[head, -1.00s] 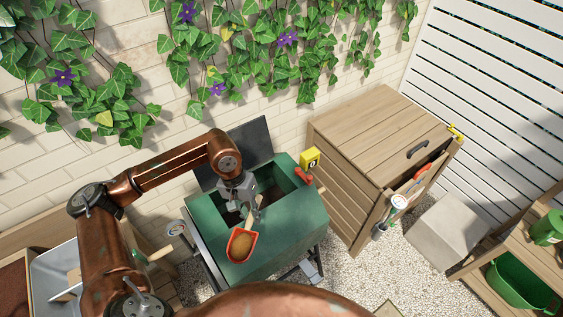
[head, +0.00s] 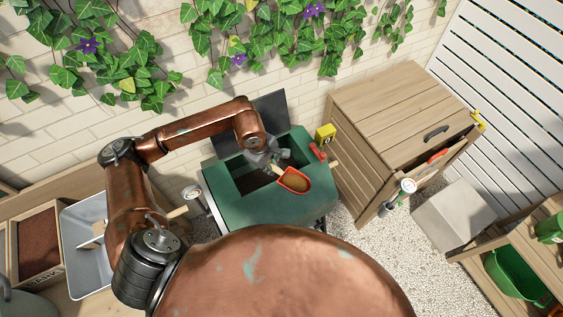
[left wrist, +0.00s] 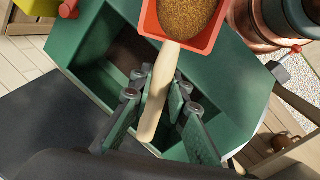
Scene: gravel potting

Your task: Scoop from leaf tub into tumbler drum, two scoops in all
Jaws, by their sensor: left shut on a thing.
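The green tumbler drum (head: 262,211) stands by the wall with its dark lid raised and its top opening showing; it also fills much of the left wrist view (left wrist: 222,85). My left gripper (head: 275,160) is above the opening. It is shut on the wooden handle of a red scoop (head: 296,180). In the left wrist view the handle runs between the fingers (left wrist: 158,100), and the scoop's pan (left wrist: 186,42) holds golden-brown grains. The pan is over the drum's right part, at the opening's edge. I cannot identify the leaf tub for certain. My right gripper is out of view.
A grey tub (head: 74,250) and a wooden box of brown soil (head: 38,245) are at the left. A yellow counter (head: 325,133) sits at the drum's right end. A wooden cabinet (head: 390,100) with its drawer partly open and a grey block (head: 452,215) stand to the right.

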